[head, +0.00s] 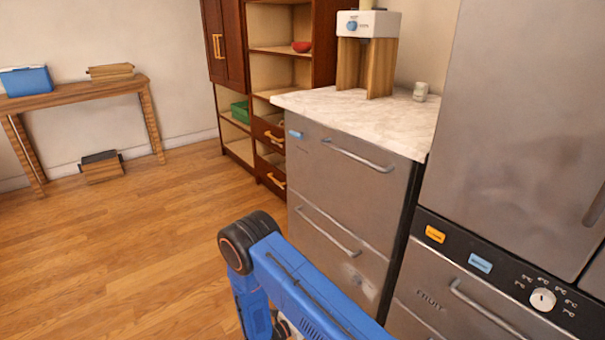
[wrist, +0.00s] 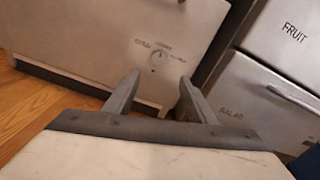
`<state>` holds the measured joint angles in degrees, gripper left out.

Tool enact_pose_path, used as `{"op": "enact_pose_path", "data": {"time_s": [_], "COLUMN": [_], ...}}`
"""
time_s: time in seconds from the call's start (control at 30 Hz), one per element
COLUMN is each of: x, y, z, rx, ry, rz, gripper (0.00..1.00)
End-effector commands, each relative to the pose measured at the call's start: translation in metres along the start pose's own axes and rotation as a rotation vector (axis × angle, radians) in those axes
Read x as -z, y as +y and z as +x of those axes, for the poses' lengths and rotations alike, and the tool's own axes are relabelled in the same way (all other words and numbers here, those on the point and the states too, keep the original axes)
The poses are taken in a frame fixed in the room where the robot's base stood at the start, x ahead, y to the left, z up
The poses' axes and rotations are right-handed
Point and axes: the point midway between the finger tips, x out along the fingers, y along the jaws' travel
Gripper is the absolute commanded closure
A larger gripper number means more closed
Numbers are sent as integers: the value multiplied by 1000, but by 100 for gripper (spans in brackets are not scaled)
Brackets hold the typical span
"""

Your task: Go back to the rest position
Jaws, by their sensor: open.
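My gripper (wrist: 158,96) shows in the wrist view with its two grey fingers spread apart and nothing between them. In the head view my blue arm is folded at the bottom middle, in front of the steel dishwasher drawers (head: 338,190). The gripper itself is hidden below the frame in the head view. Both dishwasher drawers look shut.
A marble counter (head: 330,108) tops the dishwasher. A dark wooden cabinet (head: 224,45) stands behind. The wooden floor (head: 130,250) at left is clear up to a table (head: 75,97).

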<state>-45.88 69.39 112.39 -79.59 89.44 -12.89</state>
Motion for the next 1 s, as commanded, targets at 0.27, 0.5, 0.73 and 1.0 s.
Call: {"op": "enact_pose_path", "data": {"time_s": [0.27,0.5,0.73,1.0], "x": [-60,-116,-164,-211], "y": [-26,-63,-104,-158], "z": [26,51,70,86], "rx": [128,266,393,538], "ry": [90,191,288,400], "rz": [116,247,380,541], "gripper": [50,50,50,50]}}
